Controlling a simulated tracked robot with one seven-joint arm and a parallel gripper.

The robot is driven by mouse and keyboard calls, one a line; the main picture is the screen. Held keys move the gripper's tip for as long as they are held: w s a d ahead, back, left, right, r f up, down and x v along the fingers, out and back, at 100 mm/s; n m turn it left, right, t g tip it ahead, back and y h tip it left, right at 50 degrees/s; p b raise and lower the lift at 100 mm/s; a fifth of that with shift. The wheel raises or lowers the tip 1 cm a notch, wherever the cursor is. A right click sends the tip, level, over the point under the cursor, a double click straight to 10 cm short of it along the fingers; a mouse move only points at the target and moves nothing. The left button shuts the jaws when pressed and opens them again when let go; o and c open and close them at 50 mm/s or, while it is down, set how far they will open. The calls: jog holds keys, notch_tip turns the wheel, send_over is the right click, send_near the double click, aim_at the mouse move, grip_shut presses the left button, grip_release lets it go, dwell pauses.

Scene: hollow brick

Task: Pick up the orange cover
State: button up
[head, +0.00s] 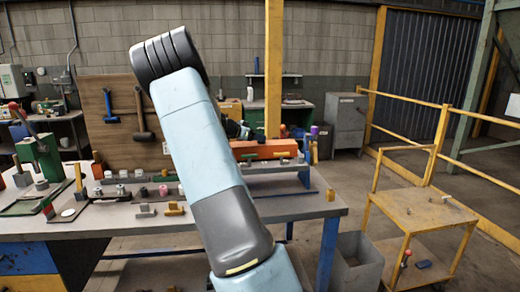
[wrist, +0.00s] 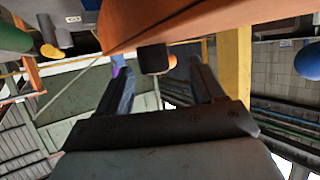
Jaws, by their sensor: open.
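The orange cover (head: 268,148) is a long orange block lying toward the back of the workbench in the head view, its left part behind my arm. In the wrist view the orange cover (wrist: 190,18) fills the top of the picture, very close. A dark block (wrist: 153,58), perhaps a knob or handle, shows just beyond its edge, between the fingers as seen. My gripper (wrist: 160,68) is open, its two fingers apart and pointing toward the cover. I cannot tell whether the fingers touch anything. In the head view the gripper is mostly hidden behind my arm.
The workbench (head: 310,207) carries several small parts, and a green press (head: 40,157) stands at its left. Hammers hang on a brown board (head: 120,115). A grey bin (head: 357,262) and a yellow cart (head: 425,210) stand to the right. Open floor lies beyond the bench's right end.

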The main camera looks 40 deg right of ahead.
jog(key=x, duration=0.4)
jog(key=shift+s+r, duration=0.1)
jog(key=shift+s, duration=0.1)
jog(key=shift+c, duration=0.4)
jog(key=c, duration=1.1)
